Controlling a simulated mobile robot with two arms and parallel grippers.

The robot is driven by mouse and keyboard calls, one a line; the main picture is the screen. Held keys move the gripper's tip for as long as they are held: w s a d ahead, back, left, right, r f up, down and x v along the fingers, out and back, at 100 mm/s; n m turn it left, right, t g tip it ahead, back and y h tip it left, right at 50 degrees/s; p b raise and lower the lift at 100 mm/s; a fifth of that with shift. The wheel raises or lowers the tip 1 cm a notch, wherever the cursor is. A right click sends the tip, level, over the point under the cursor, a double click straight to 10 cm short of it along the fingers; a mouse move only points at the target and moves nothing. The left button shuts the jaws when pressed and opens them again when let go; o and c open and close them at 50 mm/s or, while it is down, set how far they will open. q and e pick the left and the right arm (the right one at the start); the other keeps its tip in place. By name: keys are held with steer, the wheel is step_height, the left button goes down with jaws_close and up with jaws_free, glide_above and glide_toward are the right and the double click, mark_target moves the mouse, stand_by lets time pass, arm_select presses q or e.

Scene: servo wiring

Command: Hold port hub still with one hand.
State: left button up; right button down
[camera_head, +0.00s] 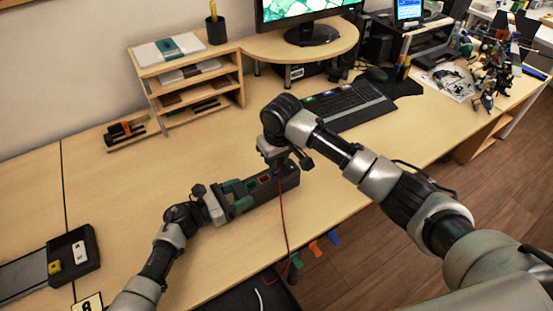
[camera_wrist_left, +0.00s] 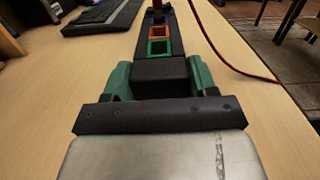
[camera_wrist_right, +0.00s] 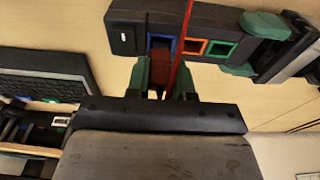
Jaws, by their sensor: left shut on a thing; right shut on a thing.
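The port hub (camera_head: 290,183) is a long dark box on the table, with green, orange and blue ports in its top. My left gripper (camera_head: 231,199) is shut on the near-left end of the hub; in the left wrist view its green fingers (camera_wrist_left: 160,80) lie on both sides of the hub (camera_wrist_left: 176,47). My right gripper (camera_head: 277,163) is above the far part of the hub, shut on a red plug (camera_wrist_right: 158,77) with a red cable (camera_wrist_right: 182,45). The plug is close to the blue port (camera_wrist_right: 162,43); I cannot tell whether it is inside.
The red cable hangs over the table's front edge, near green, orange and blue tabs (camera_head: 316,248). A keyboard (camera_head: 347,105) lies behind the hub. A wooden shelf (camera_head: 187,75) stands at the back. A dark box with yellow and white switches (camera_head: 77,249) is at the left.

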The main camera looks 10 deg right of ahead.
steer(key=shift+r, duration=0.55)
steer(key=shift+r, duration=1.85)
arm_select(q)
steer(key=o, duration=1.1)
steer(key=shift+a, duration=0.1)
steer(key=v, duration=1.1)
steer(key=shift+s+a, duration=0.1)
steer(key=shift+a, duration=0.3)
